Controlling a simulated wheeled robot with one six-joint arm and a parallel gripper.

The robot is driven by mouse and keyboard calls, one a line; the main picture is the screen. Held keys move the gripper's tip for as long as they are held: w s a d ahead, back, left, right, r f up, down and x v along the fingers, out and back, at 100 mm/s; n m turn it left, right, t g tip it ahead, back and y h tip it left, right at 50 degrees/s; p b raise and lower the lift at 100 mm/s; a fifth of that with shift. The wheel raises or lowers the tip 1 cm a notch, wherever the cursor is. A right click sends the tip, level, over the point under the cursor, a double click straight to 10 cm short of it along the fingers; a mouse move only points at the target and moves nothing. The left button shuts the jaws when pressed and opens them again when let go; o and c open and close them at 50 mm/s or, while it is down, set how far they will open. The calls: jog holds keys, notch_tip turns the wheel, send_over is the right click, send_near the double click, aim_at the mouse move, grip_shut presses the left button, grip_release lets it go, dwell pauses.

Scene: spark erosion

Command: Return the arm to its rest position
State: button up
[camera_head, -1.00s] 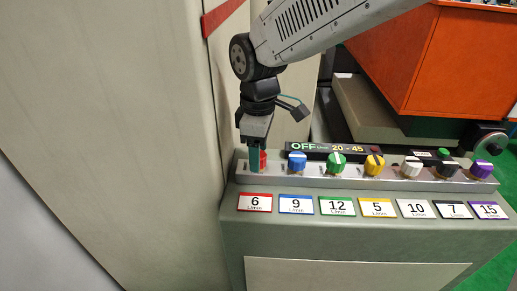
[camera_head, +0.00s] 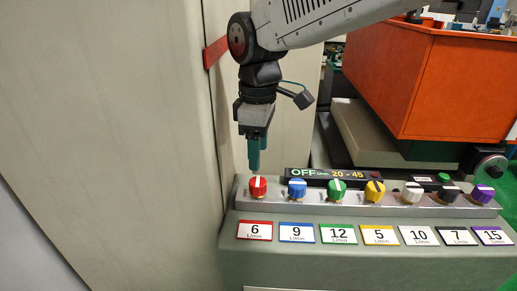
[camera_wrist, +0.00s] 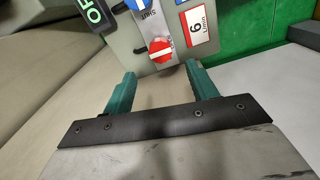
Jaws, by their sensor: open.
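My gripper (camera_head: 254,160) points down above the red knob (camera_head: 258,187) at the left end of the knob row, with a small gap between them. In the wrist view the two green fingers (camera_wrist: 160,85) are apart with nothing between them, and the red knob (camera_wrist: 161,50) lies beyond their tips. The knob's white line points nearly straight up in the head view.
The panel (camera_head: 340,203) carries blue (camera_head: 297,188), green (camera_head: 336,188), yellow (camera_head: 374,191), white, black and purple knobs over numbered labels. A tall beige cabinet wall (camera_head: 120,120) is close on the left. An orange bin (camera_head: 430,80) stands behind at right.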

jog(key=shift+m, duration=0.4)
jog(key=s+d+m, duration=0.7)
jog(key=s+d, duration=0.3)
jog(key=d, duration=0.4)
jog(key=s+d+f+m+t, duration=0.1)
jog(key=s+d+m, duration=0.7)
jog(key=d, duration=0.6)
jog(key=shift+s+d+f, duration=0.2)
jog(key=shift+s+d, duration=0.05)
jog(key=shift+s, duration=0.7)
